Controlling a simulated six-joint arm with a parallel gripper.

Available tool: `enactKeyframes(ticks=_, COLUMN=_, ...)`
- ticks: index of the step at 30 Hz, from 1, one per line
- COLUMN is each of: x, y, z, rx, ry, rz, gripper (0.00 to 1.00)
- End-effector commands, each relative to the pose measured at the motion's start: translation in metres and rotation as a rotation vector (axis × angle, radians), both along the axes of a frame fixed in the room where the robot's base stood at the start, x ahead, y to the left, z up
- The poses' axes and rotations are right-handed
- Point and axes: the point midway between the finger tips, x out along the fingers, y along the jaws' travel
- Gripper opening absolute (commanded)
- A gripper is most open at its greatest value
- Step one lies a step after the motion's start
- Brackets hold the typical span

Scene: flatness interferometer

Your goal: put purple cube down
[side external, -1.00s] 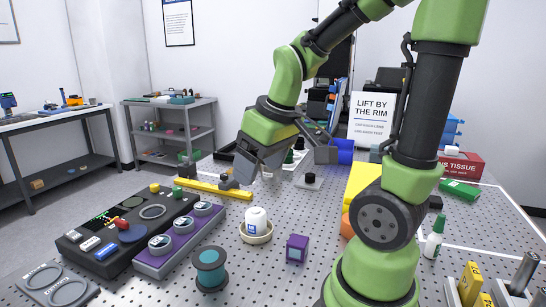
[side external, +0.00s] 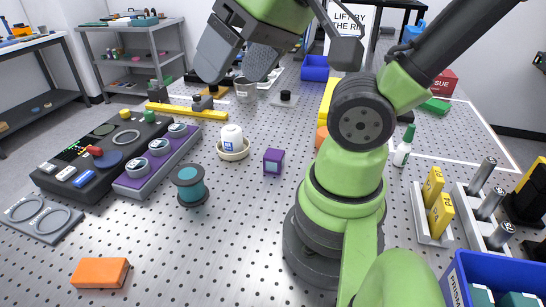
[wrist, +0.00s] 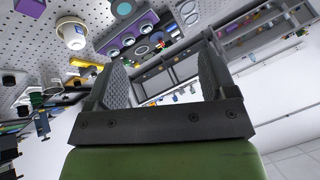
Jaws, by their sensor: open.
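The purple cube (side external: 273,161) sits on the perforated table, right of the white jar in its cream dish. It also shows at the top left edge of the wrist view (wrist: 30,6). My gripper (side external: 236,70) is high above the table, up and to the left of the cube and well apart from it. In the wrist view its two textured fingers (wrist: 163,88) stand wide apart with nothing between them.
A white jar (side external: 232,137) stands in a cream dish (side external: 233,153). A teal spool (side external: 189,186), a black control panel (side external: 95,155) and a purple ring holder (side external: 157,163) lie left. An orange block (side external: 100,273) lies in front. The table around the cube is mostly clear.

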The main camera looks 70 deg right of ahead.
Motion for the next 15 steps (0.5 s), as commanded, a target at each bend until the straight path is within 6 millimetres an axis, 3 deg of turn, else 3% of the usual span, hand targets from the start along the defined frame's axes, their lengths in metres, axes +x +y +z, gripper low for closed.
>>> enactKeyframes(ticks=8, x=0.006, y=-0.031, z=-0.064, rx=-0.325, ry=0.458, rz=0.164, gripper=0.78)
enactKeyframes(ticks=15, x=0.008, y=-0.066, z=-0.113, rx=-0.681, ry=0.854, rz=0.430, gripper=0.78)
